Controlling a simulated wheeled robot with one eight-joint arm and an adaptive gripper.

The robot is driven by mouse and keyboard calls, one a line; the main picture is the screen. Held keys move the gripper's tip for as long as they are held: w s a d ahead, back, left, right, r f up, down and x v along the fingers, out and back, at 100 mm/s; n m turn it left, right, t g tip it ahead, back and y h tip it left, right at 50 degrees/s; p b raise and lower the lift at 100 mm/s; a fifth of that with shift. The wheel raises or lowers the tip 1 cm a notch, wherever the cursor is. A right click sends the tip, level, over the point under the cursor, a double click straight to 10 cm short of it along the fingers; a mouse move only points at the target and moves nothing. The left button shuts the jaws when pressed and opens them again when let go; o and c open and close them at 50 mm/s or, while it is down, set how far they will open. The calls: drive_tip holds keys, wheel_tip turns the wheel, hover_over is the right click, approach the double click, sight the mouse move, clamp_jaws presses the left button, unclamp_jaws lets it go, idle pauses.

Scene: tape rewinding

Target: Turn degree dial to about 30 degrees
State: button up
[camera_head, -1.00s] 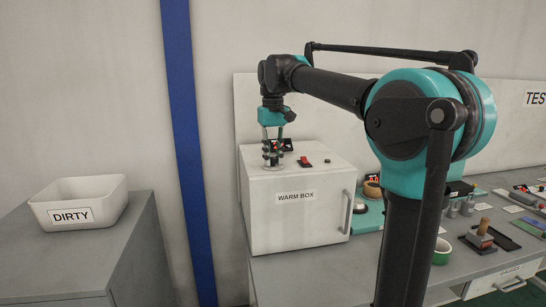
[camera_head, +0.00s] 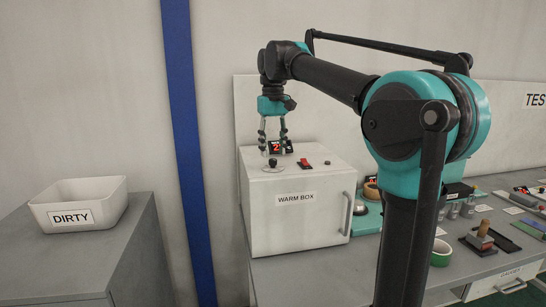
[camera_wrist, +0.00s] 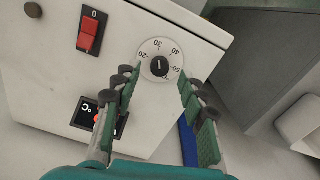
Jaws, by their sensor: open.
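The degree dial (camera_wrist: 148,72) is a white disc on top of the white warm box (camera_head: 262,222), with printed numbers from 20 to 50 legible around a black knob (camera_wrist: 159,67). A light line on the knob runs nearly up and down in the wrist view, its upper end roughly towards 30; the exact reading is unclear. In the head view the knob (camera_head: 272,162) stands below my gripper (camera_head: 273,149). My gripper is open and empty, its fingers (camera_wrist: 157,82) apart on either side of the dial in the wrist view, raised above it.
A red rocker switch (camera_wrist: 89,31) and a display with red digits (camera_head: 277,147) sit beside the dial. A small dark round part (camera_head: 327,161) is near the box's right edge. A white DIRTY bin (camera_head: 92,188) stands left; the cluttered bench (camera_head: 330,275) lies right.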

sight(273, 160)
wheel_tip(273, 160, up, 8)
drive_tip(key=shift+r, duration=0.25)
idle(0.4)
